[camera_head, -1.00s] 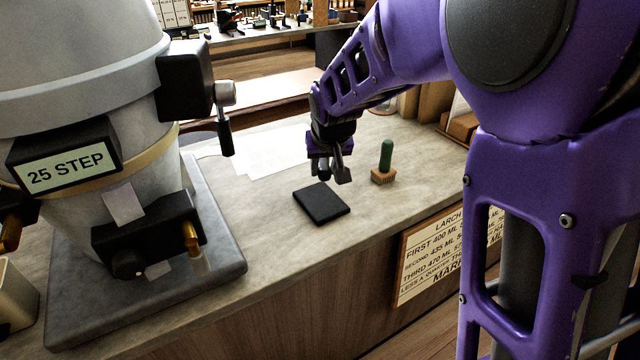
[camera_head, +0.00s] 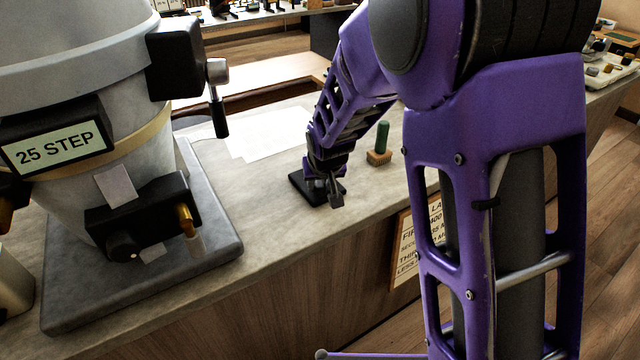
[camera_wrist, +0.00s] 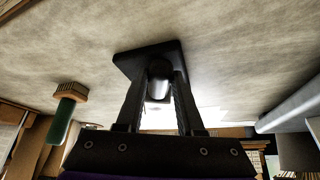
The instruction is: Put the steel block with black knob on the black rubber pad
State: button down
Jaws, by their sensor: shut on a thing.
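My gripper (camera_head: 328,188) is over the black rubber pad (camera_head: 299,181), which lies flat on the counter and is partly hidden behind the gripper. In the wrist view, the two fingers (camera_wrist: 160,82) are shut on the small steel block with black knob (camera_wrist: 158,89), with a bright grey part and a dark part showing between them. The block overlaps the pad (camera_wrist: 128,62) in that view. I cannot tell whether the block touches the pad or is just above it. In the head view, the block is mostly hidden by the fingers.
A brush with a green handle (camera_head: 382,138) stands on the counter right of the pad and also shows in the wrist view (camera_wrist: 62,130). White paper sheets (camera_head: 265,135) lie behind. A large grey machine (camera_head: 100,130) on a dark base fills the left. The counter's front edge is close.

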jog(key=shift+f, duration=0.2)
jog(key=c, duration=0.5)
grip_release()
jog(key=shift+r, duration=0.1)
jog(key=shift+r, duration=0.3)
jog(key=p+v, duration=0.1)
jog(key=v, duration=1)
jog(key=shift+s+r, duration=0.2)
jog(key=shift+s, duration=0.1)
